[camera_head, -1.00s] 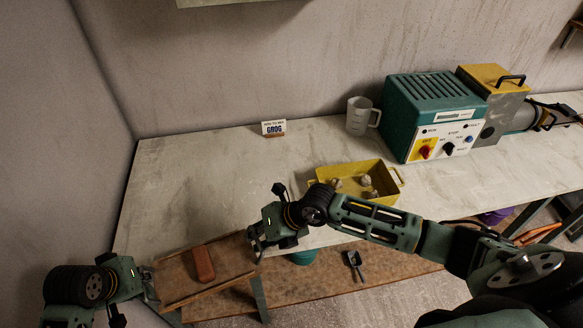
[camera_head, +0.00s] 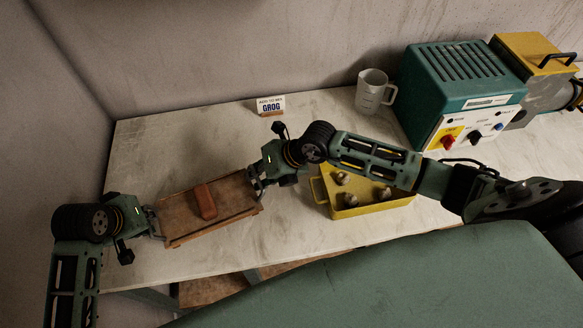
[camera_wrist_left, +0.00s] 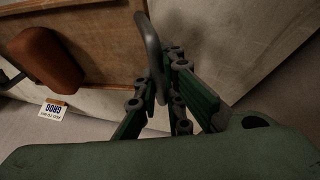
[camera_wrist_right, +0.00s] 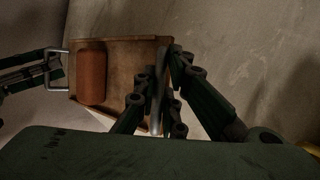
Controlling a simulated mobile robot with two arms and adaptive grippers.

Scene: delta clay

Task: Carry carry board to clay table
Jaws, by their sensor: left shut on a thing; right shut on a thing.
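The carry board (camera_head: 232,206) is a brown wooden tray with low rims and a metal handle at each end. A reddish-brown clay block (camera_head: 205,201) lies on it. In the head view the board is over the left part of the pale clay table (camera_head: 290,232); I cannot tell whether it touches the top. My left gripper (camera_head: 150,222) is shut on the left handle (camera_wrist_left: 152,50). My right gripper (camera_head: 259,183) is shut on the right handle (camera_wrist_right: 158,85). The block also shows in the left wrist view (camera_wrist_left: 45,58) and the right wrist view (camera_wrist_right: 92,78).
A yellow tray (camera_head: 345,213) with several grey lumps stands right of my right gripper, partly under my arm. The table's back left is clear.

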